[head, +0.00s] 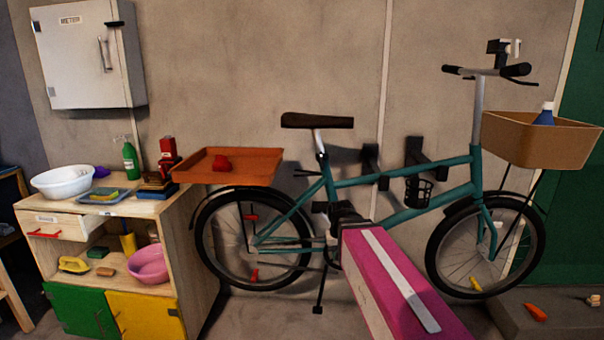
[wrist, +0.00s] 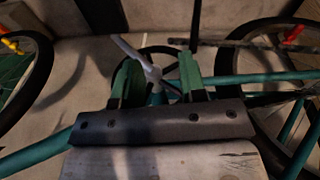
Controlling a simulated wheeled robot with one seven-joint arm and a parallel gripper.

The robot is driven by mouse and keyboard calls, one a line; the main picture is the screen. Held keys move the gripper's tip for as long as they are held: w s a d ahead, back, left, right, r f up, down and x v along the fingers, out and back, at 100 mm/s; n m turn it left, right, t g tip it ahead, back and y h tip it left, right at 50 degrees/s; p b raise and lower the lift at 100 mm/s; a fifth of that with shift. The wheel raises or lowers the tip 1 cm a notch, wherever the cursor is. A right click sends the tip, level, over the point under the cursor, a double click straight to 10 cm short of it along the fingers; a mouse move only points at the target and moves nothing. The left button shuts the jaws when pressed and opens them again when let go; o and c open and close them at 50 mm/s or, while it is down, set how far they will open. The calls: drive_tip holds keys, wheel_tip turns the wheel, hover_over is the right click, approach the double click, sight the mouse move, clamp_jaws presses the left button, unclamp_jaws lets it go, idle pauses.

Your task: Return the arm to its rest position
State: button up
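My gripper (wrist: 158,68) shows in the wrist view with its two green fingers apart. Nothing is clearly held between them. A pale grey bar and part of the teal bicycle (wrist: 268,78) show beyond the fingers. In the head view, the bicycle (head: 350,180) stands against the wall, and a long magenta block with a grey stripe, seemingly part of my arm, reaches up from the bottom in front of it. I cannot make out the fingers clearly in the head view, nor tell how far they are from the bicycle.
A wooden cabinet (head: 190,245) at left carries a white basin (head: 62,182) and a green bottle (head: 130,160). An orange tray (head: 262,167) with a red item extends beside it. A brown basket (head: 520,150) is at the bicycle's front. Orange and pale items lie low at right.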

drive_tip(key=s+d+f, duration=0.2)
drive_tip(key=s+f, duration=0.1)
drive_tip(key=f, duration=0.3)
drive_tip(key=s+d+f+g+y, duration=0.1)
drive_tip(key=s+d+f, duration=0.2)
drive_tip(key=f, duration=0.4)
drive_tip(key=shift+s+d+f, duration=0.15)
drive_tip(key=shift+d+f, duration=0.1)
drive_tip(key=shift+d, duration=0.1)
